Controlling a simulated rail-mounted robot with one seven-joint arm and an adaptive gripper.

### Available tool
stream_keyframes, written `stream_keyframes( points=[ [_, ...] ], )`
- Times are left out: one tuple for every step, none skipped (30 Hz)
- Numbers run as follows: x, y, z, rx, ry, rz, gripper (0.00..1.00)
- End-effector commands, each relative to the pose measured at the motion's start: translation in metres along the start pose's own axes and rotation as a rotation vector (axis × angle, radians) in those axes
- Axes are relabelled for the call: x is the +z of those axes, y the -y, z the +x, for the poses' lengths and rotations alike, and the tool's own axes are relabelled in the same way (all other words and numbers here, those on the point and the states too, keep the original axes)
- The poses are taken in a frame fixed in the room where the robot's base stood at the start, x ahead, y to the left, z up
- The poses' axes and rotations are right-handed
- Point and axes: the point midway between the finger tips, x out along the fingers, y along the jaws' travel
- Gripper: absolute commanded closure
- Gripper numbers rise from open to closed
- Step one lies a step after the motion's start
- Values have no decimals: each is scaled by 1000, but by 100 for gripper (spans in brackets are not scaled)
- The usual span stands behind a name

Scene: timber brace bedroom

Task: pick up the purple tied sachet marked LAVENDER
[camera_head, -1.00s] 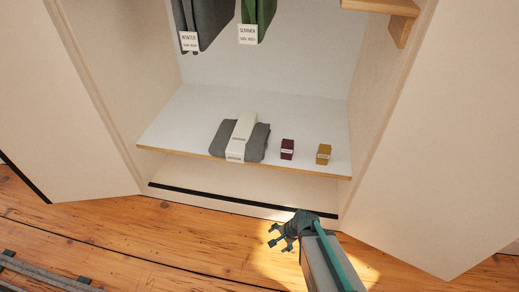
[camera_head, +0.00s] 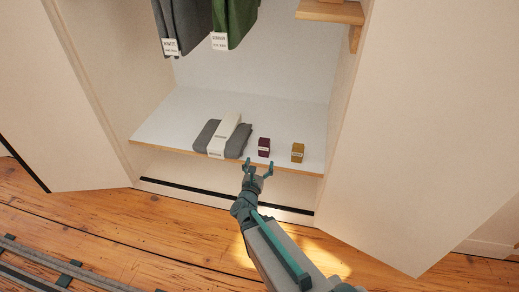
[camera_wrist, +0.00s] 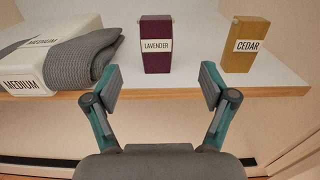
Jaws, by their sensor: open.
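The item labelled LAVENDER (camera_wrist: 157,60) is a dark purple, box-shaped packet standing upright near the front edge of the shelf; I see no tie on it. In the head view the purple packet (camera_head: 264,146) stands between the grey folded textile and a mustard packet. My gripper (camera_head: 258,166) is open and empty, just in front of the shelf edge and short of the packet. In the wrist view the gripper's two fingers (camera_wrist: 160,86) are spread wide, with the purple packet beyond them, centred in the gap. Nothing hides its front face.
A mustard packet labelled CEDAR (camera_wrist: 244,45) stands to the right, with a gap between. A grey folded textile (camera_wrist: 86,54) with a white MEDIUM band lies to the left. The shelf's wooden front edge (camera_wrist: 188,93) runs below. Grey and green garments (camera_head: 232,22) hang above left.

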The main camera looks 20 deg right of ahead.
Motion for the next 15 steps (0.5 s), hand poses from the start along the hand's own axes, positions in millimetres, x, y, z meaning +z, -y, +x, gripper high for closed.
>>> stream_keyframes(
  points=[
    [0,0,2,0,0,17,17],
    [-1,0,4,0,0,22,17],
    [-1,-1,7,0,0,27,17],
    [-2,-1,10,0,0,29,17],
    [-2,-1,13,1,-1,29,17],
    [-2,-2,19,1,-1,28,17],
    [-3,-2,23,1,-1,28,17],
    [-3,-2,28,1,0,27,17],
    [-3,-2,34,1,0,27,17],
    [-3,-2,39,1,0,27,17],
    [-3,-2,43,2,0,27,17],
    [-3,-2,48,2,0,26,17],
    [-3,-2,51,3,-1,26,17],
    [-3,-2,53,3,-1,26,17],
    [-2,-2,55,3,-1,25,17]
  ],
)
